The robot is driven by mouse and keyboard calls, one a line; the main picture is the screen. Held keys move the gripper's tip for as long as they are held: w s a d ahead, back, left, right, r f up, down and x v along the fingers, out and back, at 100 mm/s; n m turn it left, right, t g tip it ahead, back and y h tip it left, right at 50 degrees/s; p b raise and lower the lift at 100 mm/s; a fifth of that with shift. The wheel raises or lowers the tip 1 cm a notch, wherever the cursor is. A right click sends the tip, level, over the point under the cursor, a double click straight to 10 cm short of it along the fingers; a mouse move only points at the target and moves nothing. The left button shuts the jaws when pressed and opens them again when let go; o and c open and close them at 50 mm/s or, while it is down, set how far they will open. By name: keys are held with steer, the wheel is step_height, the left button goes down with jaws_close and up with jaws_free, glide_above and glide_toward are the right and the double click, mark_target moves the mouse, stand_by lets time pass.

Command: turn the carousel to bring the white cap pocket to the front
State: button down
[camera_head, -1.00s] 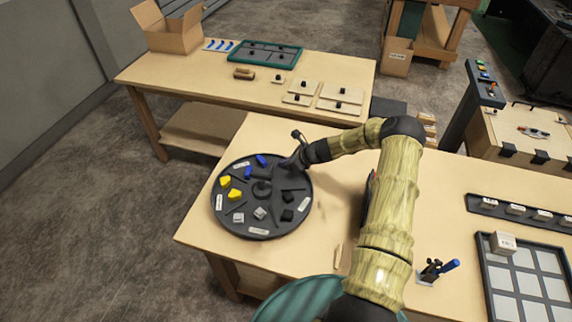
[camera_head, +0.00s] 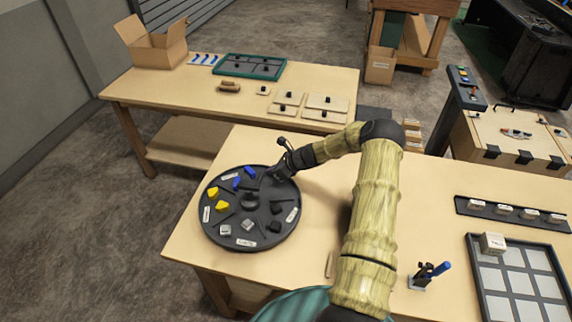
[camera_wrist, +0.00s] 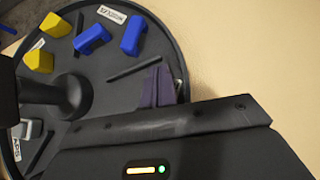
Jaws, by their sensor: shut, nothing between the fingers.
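The round dark carousel (camera_head: 250,240) lies on the near bench, with divider ribs, a central hub (camera_head: 250,200) and labels on its rim. Pale grey-white caps (camera_head: 247,224) sit in the pocket at its near side. Yellow caps (camera_head: 212,192) are at its left, blue caps (camera_head: 249,171) at its far side, black caps (camera_head: 275,227) at its right. My gripper (camera_head: 268,180) is shut and empty at the far right part of the disc, right of the blue caps. In the wrist view its fingertips (camera_wrist: 158,86) are over the disc near the rim; contact cannot be told.
A gridded tray (camera_head: 477,285) with a small box (camera_head: 492,243), a dark rack (camera_head: 510,213) and a blue-handled tool (camera_head: 440,269) stand to the right. A back bench (camera_head: 190,95) holds a cardboard box (camera_head: 155,45) and small boards.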

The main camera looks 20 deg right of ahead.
steer(key=b+v, duration=0.3)
steer(key=v, duration=1.3)
steer(key=shift+r, duration=0.2)
steer(key=s+a+r+n+g+h, duration=0.35)
steer(key=s+a+n, duration=0.55)
steer(key=a+n, duration=0.35)
steer(key=s+a+r+n+h, duration=0.1)
steer(key=s+a+r+n, duration=0.1)
steer(key=s+n, duration=0.5)
steer(key=s+a+r+n+g+h, duration=0.1)
steer(key=s+a+r+n+h, duration=0.1)
steer(key=s+n, duration=0.6)
steer(key=shift+s+a+r, duration=0.2)
steer(key=shift+a+r, duration=0.5)
steer(key=shift+a, duration=0.4)
